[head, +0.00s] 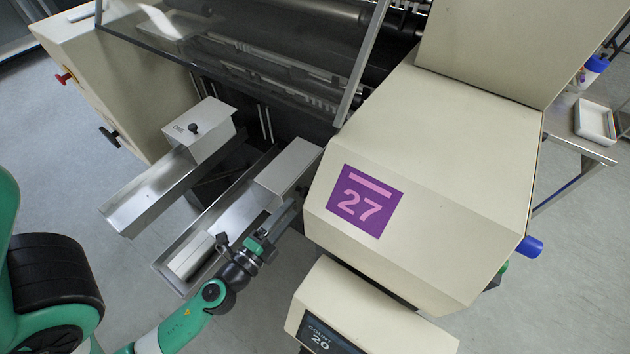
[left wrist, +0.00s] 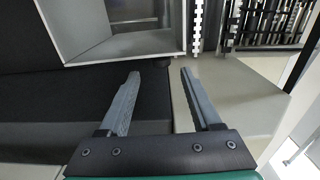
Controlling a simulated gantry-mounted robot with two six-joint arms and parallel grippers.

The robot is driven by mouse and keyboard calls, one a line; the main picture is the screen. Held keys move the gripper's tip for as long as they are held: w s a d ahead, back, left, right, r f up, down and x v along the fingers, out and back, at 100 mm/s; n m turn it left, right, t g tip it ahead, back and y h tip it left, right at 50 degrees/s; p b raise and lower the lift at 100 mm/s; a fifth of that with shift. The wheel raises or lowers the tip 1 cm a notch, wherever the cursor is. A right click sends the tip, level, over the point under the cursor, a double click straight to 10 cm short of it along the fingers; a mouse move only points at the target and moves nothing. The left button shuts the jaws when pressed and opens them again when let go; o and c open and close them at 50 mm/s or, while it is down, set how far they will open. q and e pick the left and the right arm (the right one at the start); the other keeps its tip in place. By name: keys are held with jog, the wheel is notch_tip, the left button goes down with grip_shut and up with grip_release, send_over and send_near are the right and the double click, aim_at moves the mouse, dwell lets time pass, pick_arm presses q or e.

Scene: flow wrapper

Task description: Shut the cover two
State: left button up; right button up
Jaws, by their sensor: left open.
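Two metal chutes stand at the front of the machine. The left chute (head: 135,203) has a box-like cover (head: 200,130) with a black knob and a label that seems to read ONE. The right chute (head: 172,250) has a plain pale box-like cover (head: 292,163) at its upper end; no label or knob shows on it, and its exact position is unclear. The lower part of this chute is uncovered. My left gripper (head: 288,214) is beside the right chute, on its right side. In the left wrist view its fingers (left wrist: 160,73) are apart with nothing gripped. My right gripper is out of view.
A large beige housing (head: 430,170) marked 27 stands close right of my left gripper. A counter panel (head: 325,335) reading COUNT 20 is below it. A clear guard (head: 240,60) spans the back. A side table (head: 585,145) is far right.

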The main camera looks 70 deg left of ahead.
aim_at(297, 177)
pick_arm(q)
jog(key=p+x, duration=0.2)
jog(key=x, duration=0.8)
jog(key=shift+w+p, duration=0.25)
jog(key=shift+p, duration=0.15)
jog(key=shift+a+r, duration=0.1)
grip_shut()
dwell(0.6)
